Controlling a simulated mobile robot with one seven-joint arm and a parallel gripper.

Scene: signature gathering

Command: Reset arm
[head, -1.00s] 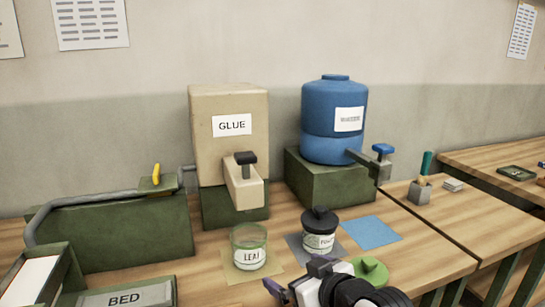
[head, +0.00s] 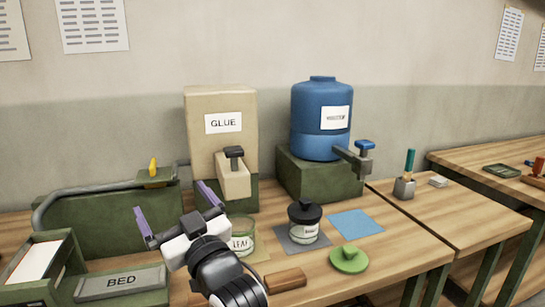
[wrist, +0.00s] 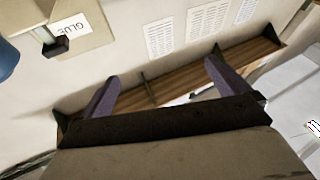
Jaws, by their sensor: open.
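My gripper (head: 180,216) is raised over the front of the workbench in the head view, in front of the glue dispenser. Its two purple fingers are spread wide with nothing between them. In the wrist view the open fingers (wrist: 160,85) point toward the wall, a wooden shelf and posted sheets. My arm partly hides the glass jar labelled LEAF (head: 241,237).
The beige GLUE box (head: 222,150) and blue water tank (head: 321,110) stand behind. A black-lidded jar (head: 304,225), green lid (head: 348,259), blue square (head: 356,224) and wooden block (head: 285,280) are on the bench. The green BED box (head: 120,282) is at left.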

